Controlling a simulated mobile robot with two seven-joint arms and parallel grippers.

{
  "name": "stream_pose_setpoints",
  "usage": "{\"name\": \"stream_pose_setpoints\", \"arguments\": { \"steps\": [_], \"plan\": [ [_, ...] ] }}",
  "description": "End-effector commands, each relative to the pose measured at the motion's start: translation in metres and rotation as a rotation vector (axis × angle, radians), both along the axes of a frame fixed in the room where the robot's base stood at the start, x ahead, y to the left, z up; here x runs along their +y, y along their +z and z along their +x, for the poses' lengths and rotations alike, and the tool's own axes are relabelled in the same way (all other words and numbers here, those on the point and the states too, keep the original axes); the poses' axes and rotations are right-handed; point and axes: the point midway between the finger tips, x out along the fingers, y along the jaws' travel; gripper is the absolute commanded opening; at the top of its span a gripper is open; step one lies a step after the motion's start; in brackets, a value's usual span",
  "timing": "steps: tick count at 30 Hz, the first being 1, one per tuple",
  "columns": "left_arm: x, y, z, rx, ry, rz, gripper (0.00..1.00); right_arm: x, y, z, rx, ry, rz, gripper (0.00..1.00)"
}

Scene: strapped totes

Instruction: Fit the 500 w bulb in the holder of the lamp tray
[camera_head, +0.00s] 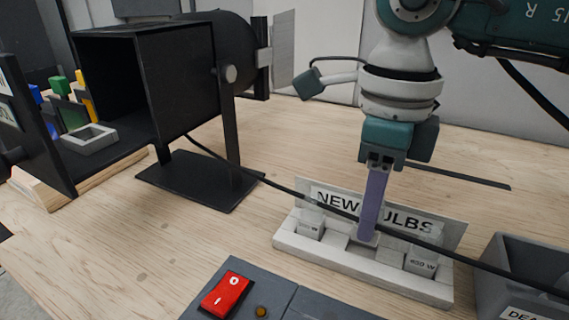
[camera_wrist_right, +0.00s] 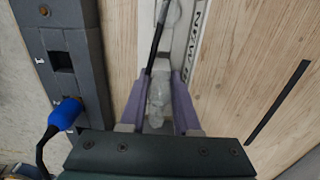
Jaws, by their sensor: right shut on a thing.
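My right gripper (camera_head: 368,236) points straight down into the middle of the white bulb rack (camera_head: 290,246), in front of the "NEW BULBS" sign. It is shut on a clear bulb (camera_wrist_right: 157,100), seen between the purple fingers in the right wrist view (camera_wrist_right: 160,85). The bulb is hidden in the head view, and its wattage label cannot be read. The black lamp housing (camera_head: 180,90) stands open at the left. A pale square frame (camera_head: 88,138), possibly the holder, lies at its opening on the tray. My left gripper is not in view.
A black cable (camera_head: 285,188) runs from the lamp across the rack. A switch box with a red rocker (camera_head: 226,294) is at the front. A grey bin (camera_head: 525,270) stands right of the rack. Coloured blocks (camera_head: 62,86) sit by the lamp opening.

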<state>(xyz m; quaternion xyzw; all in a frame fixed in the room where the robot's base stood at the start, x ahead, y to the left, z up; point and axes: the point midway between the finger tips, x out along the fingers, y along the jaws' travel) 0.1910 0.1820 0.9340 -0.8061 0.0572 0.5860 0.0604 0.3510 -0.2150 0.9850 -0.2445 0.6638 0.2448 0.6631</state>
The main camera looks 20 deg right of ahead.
Motion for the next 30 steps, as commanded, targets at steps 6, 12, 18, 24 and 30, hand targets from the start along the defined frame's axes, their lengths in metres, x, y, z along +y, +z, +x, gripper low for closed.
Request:
{"name": "stream_pose_setpoints", "arguments": {
  "steps": [6,12,18,24,30],
  "plan": [
    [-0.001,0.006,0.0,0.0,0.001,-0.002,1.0,0.0,0.009,0.0,-0.001,0.0,0.0,0.0],
    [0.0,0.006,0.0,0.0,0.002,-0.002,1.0,0.0,0.008,0.0,-0.001,0.001,0.0,0.0],
    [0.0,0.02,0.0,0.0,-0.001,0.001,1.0,0.004,0.037,0.003,-0.01,0.112,0.007,0.0],
    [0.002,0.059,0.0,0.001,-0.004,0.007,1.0,0.019,0.123,0.006,-0.026,0.595,0.018,0.0],
    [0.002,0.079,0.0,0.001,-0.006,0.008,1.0,0.032,0.183,0.001,-0.034,1.209,0.014,0.0]
  ]
}}
